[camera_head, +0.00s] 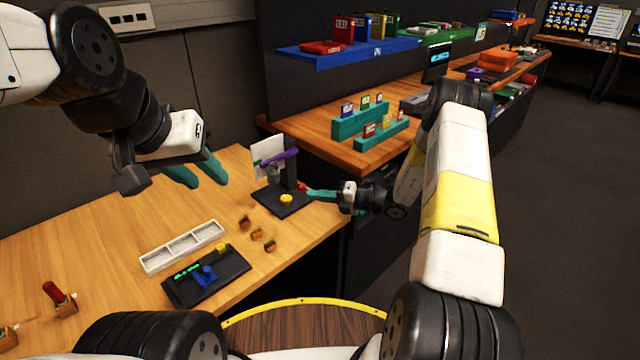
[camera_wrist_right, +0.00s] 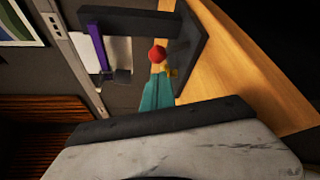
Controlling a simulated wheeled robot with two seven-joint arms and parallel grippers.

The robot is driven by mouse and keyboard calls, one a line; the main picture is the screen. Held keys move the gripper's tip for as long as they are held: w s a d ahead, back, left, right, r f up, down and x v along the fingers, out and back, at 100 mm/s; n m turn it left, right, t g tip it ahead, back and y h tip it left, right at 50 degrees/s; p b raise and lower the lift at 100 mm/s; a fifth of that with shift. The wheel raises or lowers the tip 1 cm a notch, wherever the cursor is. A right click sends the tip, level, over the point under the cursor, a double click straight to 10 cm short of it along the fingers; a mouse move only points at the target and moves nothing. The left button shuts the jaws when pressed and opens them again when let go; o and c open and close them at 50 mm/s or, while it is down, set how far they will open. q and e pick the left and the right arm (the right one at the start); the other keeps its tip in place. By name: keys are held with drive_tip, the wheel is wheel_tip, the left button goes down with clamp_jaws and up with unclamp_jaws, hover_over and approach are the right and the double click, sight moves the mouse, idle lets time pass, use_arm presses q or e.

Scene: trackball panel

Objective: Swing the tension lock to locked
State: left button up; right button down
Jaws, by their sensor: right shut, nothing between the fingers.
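A black stand (camera_head: 291,170) sits on the wooden table, with a purple bar, a yellow knob (camera_head: 286,199) on its base and a red ball knob (camera_head: 302,186) at its right side. I cannot tell which part is the tension lock. My right gripper (camera_head: 308,191) is shut and empty, its teal fingertips at the red knob; the right wrist view also shows the red knob (camera_wrist_right: 157,54) just past the fingertips. I cannot tell whether they touch. My left gripper (camera_head: 210,182) is open and empty above the table, left of the stand.
A black panel (camera_head: 235,264) with a blue control and green display lies at the front, beside a white tray (camera_head: 182,247). Several small wooden blocks (camera_head: 257,235) stand between panel and stand. A red-handled switch (camera_head: 60,297) is at left. Shelves with boxes are behind.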

sight(303, 185)
drive_tip(key=x, duration=0.5)
drive_tip(key=shift+w+d+r+m+y, duration=0.2)
drive_tip(key=shift+d+r+m+y, duration=0.1)
drive_tip(key=shift+m+y, duration=0.15)
idle(0.5)
drive_tip(key=shift+w+d+r+m+y, duration=0.25)
drive_tip(key=shift+w+d+m, duration=0.1)
drive_tip(key=shift+m, duration=0.4)
drive_tip(key=shift+w+d+r+m+t+y, duration=0.2)
drive_tip(key=shift+d+m+y, duration=0.1)
drive_tip(key=shift+m, duration=0.3)
drive_tip(key=shift+w+d+r+m+t+y, duration=0.1)
drive_tip(key=shift+w+d+m+t+y, duration=0.15)
drive_tip(key=shift+m, duration=0.35)
drive_tip(key=shift+w+d, duration=0.3)
drive_tip(key=shift+d, duration=0.15)
drive_tip(key=shift+w+d+m+t+y, duration=0.25)
drive_tip(key=shift+w+d+m, duration=0.1)
drive_tip(key=shift+m, duration=0.45)
drive_tip(key=shift+w+d, duration=0.1)
drive_tip(key=shift+d, duration=0.05)
drive_tip(key=shift+w+d, duration=0.15)
drive_tip(key=shift+d, duration=0.05)
